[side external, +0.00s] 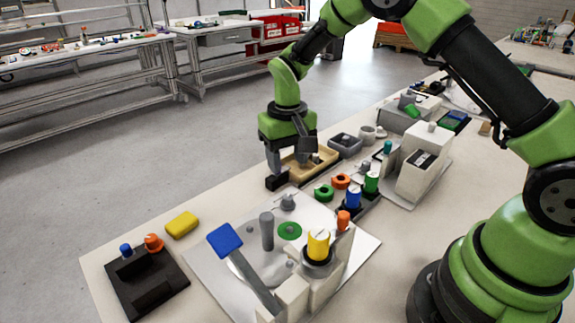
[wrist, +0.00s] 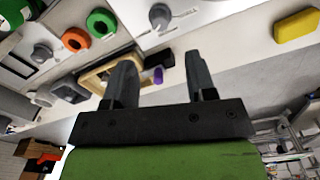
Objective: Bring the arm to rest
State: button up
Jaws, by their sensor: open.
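My gripper (side external: 289,162) is open above the bench, near its far edge in the side view. In the wrist view my gripper (wrist: 161,62) has its two dark fingers spread wide, with nothing held between them. A small black block (side external: 277,181) lies on the bench by the fingers; in the wrist view the black block (wrist: 159,59) shows beyond the gap, next to a purple piece (wrist: 157,76). A beige tray (side external: 325,169) lies beside the gripper; one finger covers part of it. Whether the fingers touch anything below is hard to tell.
A white plate (side external: 205,275) carries a blue-headed lever (side external: 224,240), a grey post and a yellow cylinder (side external: 318,244). A black fixture (side external: 146,285) and yellow block (side external: 182,224) are at front left. Coloured cylinders and a white machine (side external: 420,160) stand right of the gripper.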

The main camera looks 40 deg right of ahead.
jog(key=s+r+t+y, duration=0.1)
jog(key=s+r+t, duration=0.1)
jog(key=s+r, duration=0.45)
jog(key=s+r+t, duration=0.1)
jog(key=s+r, duration=0.2)
jog(key=r, duration=0.7)
jog(key=s+r+t, duration=0.2)
jog(key=s, duration=0.5)
jog(key=s+a+r+t+y, duration=0.1)
jog(key=s+t, duration=0.1)
jog(key=s, duration=0.4)
jog(key=shift+s+a+r+m, duration=0.3)
jog(key=shift+s+r+m, duration=0.1)
